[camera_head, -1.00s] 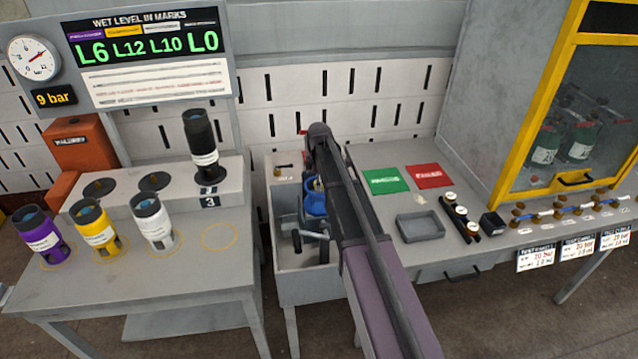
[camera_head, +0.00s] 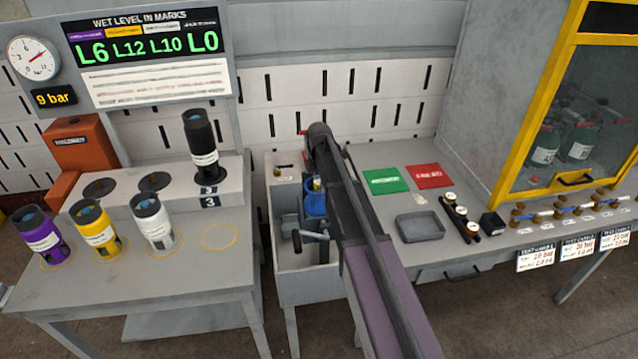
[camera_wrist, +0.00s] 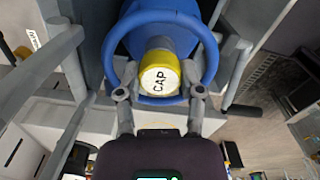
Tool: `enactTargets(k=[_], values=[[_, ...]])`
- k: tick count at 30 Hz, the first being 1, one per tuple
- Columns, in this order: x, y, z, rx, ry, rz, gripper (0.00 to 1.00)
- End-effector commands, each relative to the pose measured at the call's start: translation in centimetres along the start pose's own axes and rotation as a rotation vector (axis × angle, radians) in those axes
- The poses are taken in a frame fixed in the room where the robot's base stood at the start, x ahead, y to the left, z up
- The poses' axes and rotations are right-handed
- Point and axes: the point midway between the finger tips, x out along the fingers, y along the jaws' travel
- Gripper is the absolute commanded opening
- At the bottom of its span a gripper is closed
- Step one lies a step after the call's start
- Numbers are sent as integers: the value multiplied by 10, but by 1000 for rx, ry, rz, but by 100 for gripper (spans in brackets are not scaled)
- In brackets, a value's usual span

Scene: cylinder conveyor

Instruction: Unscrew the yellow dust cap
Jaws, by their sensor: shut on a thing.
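The yellow dust cap (camera_wrist: 160,74), marked "CAP", sits on the end of a blue cylinder (camera_wrist: 132,45) in the wrist view. A blue ring (camera_wrist: 211,60) curves around the cap. In the head view the blue cylinder (camera_head: 315,204) stands in the grey trough, partly behind my arm. My fingers are hidden there.
The grey trough (camera_head: 288,262) has grey clamp parts around the cylinder. A left table (camera_head: 190,290) bears purple, yellow, white and black canisters. On the right bench are green (camera_head: 385,181) and red (camera_head: 430,176) mats, a grey tray (camera_head: 420,226) and several valve fittings.

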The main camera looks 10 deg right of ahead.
Motion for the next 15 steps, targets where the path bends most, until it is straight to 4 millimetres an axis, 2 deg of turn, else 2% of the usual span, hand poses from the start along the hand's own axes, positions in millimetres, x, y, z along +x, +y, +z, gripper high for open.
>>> enactTargets(k=[8, 15], values=[[0, 0, 0, -26, -1, 0, 0], [0, 0, 0, -185, -1, 0, 0]])
